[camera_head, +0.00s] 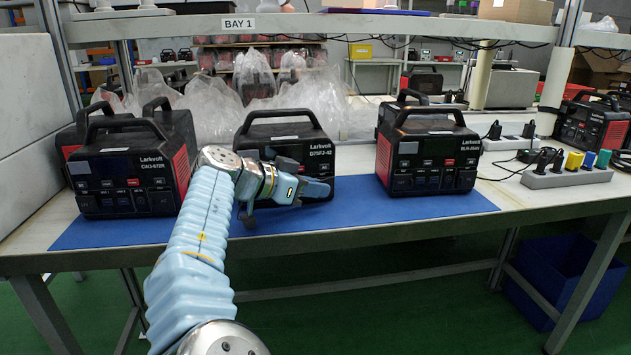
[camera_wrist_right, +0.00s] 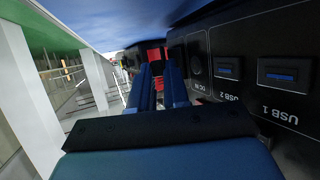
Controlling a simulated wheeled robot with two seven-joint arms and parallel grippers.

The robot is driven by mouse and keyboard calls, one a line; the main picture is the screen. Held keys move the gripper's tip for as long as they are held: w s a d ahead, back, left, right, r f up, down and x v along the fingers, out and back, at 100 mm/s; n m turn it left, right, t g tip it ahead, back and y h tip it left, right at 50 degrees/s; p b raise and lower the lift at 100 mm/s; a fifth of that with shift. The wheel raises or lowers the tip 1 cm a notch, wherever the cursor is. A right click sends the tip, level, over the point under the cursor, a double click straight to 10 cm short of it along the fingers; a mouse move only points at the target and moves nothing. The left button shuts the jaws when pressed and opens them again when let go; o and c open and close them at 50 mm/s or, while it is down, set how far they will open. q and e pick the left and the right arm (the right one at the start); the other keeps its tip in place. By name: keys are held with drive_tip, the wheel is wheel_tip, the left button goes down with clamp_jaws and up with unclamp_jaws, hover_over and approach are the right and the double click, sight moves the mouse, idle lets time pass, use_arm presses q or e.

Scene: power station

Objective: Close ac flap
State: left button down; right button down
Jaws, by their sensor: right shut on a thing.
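The middle power station (camera_head: 285,135), black with red sides and marked Larkvolt, stands on the blue mat in the head view. My right gripper (camera_head: 316,188) is against the lower right of its front. In the right wrist view, the gripper's blue fingers (camera_wrist_right: 158,80) are close together beside the station's front panel (camera_wrist_right: 245,75). The panel has ports marked USB 1 and USB 2 and a round socket. My right gripper is shut on a part at the front, which I take to be the ac flap; the fingers hide it. My left gripper is not in view.
Other power stations stand left (camera_head: 130,165) and right (camera_head: 430,150) on the blue mat (camera_head: 400,210). A power strip (camera_head: 566,178) with colored plugs lies at the right. Clear plastic bags (camera_head: 210,105) are behind. The mat's front edge is clear.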

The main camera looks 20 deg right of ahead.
drive_tip(key=shift+a, duration=0.1)
idle(0.3)
drive_tip(key=c, duration=1.2)
unclamp_jaws()
drive_tip(key=shift+o, duration=0.2)
